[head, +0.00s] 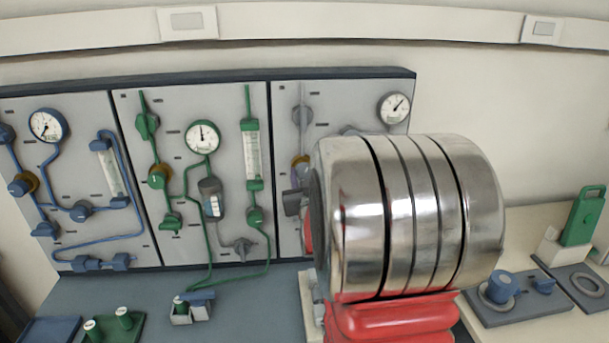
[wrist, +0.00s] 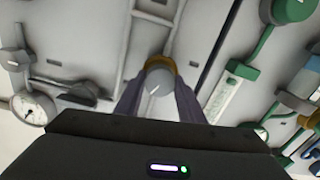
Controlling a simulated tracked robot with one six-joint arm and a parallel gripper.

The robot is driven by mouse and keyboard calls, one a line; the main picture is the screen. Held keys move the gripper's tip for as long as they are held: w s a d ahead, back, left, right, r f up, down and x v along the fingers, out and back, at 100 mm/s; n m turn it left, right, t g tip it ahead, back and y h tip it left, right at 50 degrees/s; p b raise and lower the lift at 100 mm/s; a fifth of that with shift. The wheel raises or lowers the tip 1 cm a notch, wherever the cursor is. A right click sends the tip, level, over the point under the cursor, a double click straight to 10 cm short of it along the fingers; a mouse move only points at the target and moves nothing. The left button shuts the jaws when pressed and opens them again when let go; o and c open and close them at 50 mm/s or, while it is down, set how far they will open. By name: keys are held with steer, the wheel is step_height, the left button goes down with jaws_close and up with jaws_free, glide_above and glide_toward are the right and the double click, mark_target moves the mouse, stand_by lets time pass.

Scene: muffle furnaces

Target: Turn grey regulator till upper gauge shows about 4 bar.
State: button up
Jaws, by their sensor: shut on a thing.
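The grey regulator knob (wrist: 158,78), with a white mark on its face and a brass-coloured collar, sits between the fingers of my gripper (wrist: 159,92) in the wrist view. The fingers are shut on it from both sides. In the head view my large metal arm covers most of the regulator, and only part of its brass collar (head: 299,161) shows. The upper gauge (head: 394,106) is at the top right of the grey panel; its needle points up and right, and its numbers are too small to read. A gauge (wrist: 35,107) also shows tilted in the wrist view.
Blue (head: 83,210) and green (head: 157,176) valve lines with their own gauges are on the panels to the left. A green tray (head: 112,329) stands on the bench. Blue and green items are on the right bench (head: 535,218). My arm hides the lower right panel.

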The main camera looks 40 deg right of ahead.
steer(key=shift+a+n, duration=0.1)
steer(key=shift+n, duration=0.7)
steer(key=shift+c, duration=0.3)
steer(key=o, duration=1)
steer(key=shift+o, duration=0.2)
